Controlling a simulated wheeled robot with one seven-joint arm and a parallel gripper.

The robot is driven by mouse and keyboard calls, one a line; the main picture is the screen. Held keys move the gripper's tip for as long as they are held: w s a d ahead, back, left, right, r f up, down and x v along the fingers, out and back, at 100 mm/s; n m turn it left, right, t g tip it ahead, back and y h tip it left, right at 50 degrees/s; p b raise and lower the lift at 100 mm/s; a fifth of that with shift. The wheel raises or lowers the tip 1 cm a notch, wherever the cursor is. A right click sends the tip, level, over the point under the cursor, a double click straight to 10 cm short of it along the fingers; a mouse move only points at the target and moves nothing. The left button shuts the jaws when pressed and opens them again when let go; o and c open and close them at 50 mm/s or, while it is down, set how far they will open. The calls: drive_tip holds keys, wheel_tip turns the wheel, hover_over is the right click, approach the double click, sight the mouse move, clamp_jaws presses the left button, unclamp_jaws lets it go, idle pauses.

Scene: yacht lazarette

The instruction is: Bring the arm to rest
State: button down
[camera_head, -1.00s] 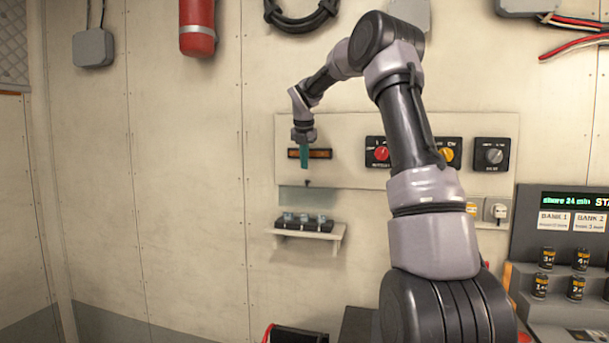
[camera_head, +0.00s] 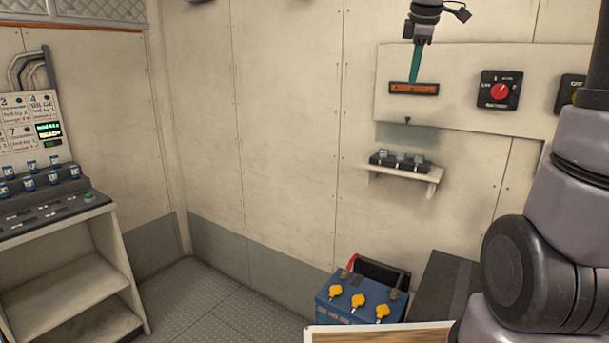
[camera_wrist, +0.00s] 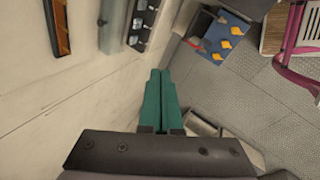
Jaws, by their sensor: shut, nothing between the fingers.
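My gripper (camera_head: 415,64) shows at the top right of the head view, with teal fingers pointing down. It is shut and empty. In the wrist view the two teal fingers (camera_wrist: 160,88) lie side by side with nothing between them. In the head view the fingers overlap the orange-brown strip (camera_head: 432,89) on the wall panel; I cannot tell whether they touch it. My arm rises along the right edge of the head view.
A wall panel (camera_head: 450,110) carries a red rotary switch (camera_head: 499,91). Below it a small shelf (camera_head: 432,176) holds a black block. A blue battery box (camera_head: 335,311) with yellow caps stands low. A console (camera_head: 60,215) stands left. Floor (camera_head: 220,310) between is clear.

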drive_tip(key=s+a+f+m+t+y, duration=0.1)
drive_tip(key=s+f+m, duration=0.2)
drive_tip(key=s+m, duration=0.6)
drive_tip(key=s+a+f+m+y, duration=0.1)
drive_tip(key=s+f+m, duration=0.3)
drive_tip(key=s+m, duration=0.6)
drive_tip(key=s, duration=0.4)
drive_tip(key=shift+a+f+t+y, duration=0.15)
drive_tip(key=shift+a+t+y, duration=0.05)
drive_tip(key=shift+t+y, duration=0.2)
